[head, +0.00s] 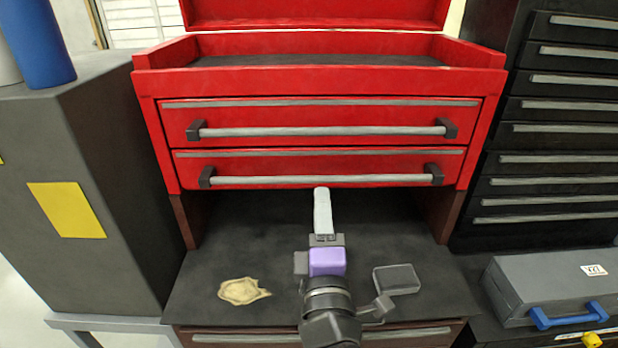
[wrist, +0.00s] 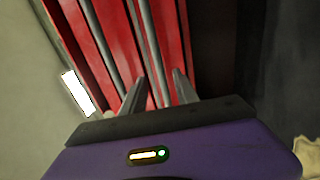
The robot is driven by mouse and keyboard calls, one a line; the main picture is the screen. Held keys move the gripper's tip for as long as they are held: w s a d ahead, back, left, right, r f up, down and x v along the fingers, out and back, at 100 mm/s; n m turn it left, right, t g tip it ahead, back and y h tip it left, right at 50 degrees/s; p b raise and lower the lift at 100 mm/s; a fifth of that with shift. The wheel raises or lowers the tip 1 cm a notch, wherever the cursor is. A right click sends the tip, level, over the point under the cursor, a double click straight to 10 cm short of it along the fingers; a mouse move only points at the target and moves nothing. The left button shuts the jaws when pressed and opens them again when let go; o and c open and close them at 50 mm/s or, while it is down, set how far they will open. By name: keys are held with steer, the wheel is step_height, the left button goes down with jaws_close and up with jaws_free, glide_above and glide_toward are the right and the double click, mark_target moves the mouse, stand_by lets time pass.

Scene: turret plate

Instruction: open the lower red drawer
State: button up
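The red tool chest has two drawers with long grey bar handles. The lower red drawer (head: 250,164) is shut, and its handle (head: 270,181) runs across its front between two dark end brackets. My gripper (head: 321,192) reaches up to the middle of this handle, its tips at or just below the bar in the head view. In the wrist view the two fingers of my gripper (wrist: 160,84) stand apart, with a grey bar (wrist: 151,50) running down toward the gap between them. I cannot tell whether the fingers touch the bar.
The upper red drawer (head: 320,115) is shut. Below is a dark worktop (head: 215,262) with a tan cloth-like piece (head: 243,291) and a small grey flat item (head: 397,278). A dark cabinet (head: 80,150) stands left, black drawers (head: 560,130) and a grey case (head: 550,285) right.

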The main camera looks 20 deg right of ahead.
mark_target(320, 182)
steer(key=p+x, duration=0.2)
steer(key=x, duration=0.5)
steer(key=shift+w+d, duration=0.15)
steer(key=shift+w, duration=0.15)
steer(key=shift+c, duration=0.5)
jaws_close()
stand_by(0.6)
